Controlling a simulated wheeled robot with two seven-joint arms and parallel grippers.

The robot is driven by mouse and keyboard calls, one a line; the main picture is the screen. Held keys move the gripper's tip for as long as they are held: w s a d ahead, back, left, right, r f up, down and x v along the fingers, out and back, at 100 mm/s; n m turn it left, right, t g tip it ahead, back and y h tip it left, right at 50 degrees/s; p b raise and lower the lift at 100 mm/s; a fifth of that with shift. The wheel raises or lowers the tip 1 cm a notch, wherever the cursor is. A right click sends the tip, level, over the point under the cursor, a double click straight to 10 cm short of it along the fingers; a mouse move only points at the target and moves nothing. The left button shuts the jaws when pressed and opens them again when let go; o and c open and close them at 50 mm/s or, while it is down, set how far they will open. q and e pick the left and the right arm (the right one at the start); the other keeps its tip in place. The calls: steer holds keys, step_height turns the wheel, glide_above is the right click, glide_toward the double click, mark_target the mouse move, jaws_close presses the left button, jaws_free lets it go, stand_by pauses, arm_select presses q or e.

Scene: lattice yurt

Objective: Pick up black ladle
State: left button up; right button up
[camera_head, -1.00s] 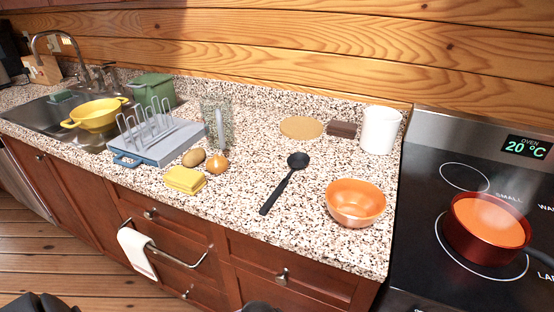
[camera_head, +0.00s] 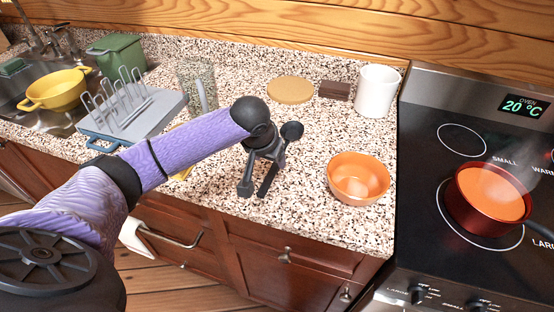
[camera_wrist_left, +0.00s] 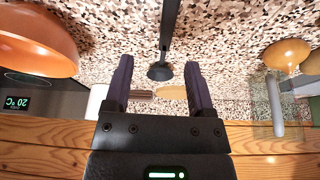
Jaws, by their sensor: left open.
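The black ladle lies on the speckled counter. Its round bowl (camera_head: 292,130) points to the back, and my gripper hides part of its handle in the head view. My left gripper (camera_head: 262,176) is open, just over the handle and pointing down. In the left wrist view, the ladle bowl (camera_wrist_left: 160,72) and handle show between the spread fingers, beyond them; I cannot tell whether a finger touches it. My right gripper is out of view.
An orange bowl (camera_head: 358,177) stands right of the ladle, near the stove with a red pot (camera_head: 490,194). A white canister (camera_head: 377,91), brown block (camera_head: 334,90), round tan mat (camera_head: 290,90) and glass (camera_head: 197,85) stand behind. A dish rack (camera_head: 130,112) is left.

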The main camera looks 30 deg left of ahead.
mark_target(274, 168)
arm_select(q)
steer(key=shift+w+a+r+n, duration=0.3)
steer(key=shift+w+a, duration=0.1)
steer(key=shift+a, duration=0.3)
steer(key=b+x, duration=0.4)
steer(key=x, duration=0.5)
steer(key=shift+w+f+b, duration=0.25)
steer(key=shift+b, duration=0.05)
steer(key=shift+r, duration=0.1)
steer(key=shift+s, duration=0.1)
jaws_close()
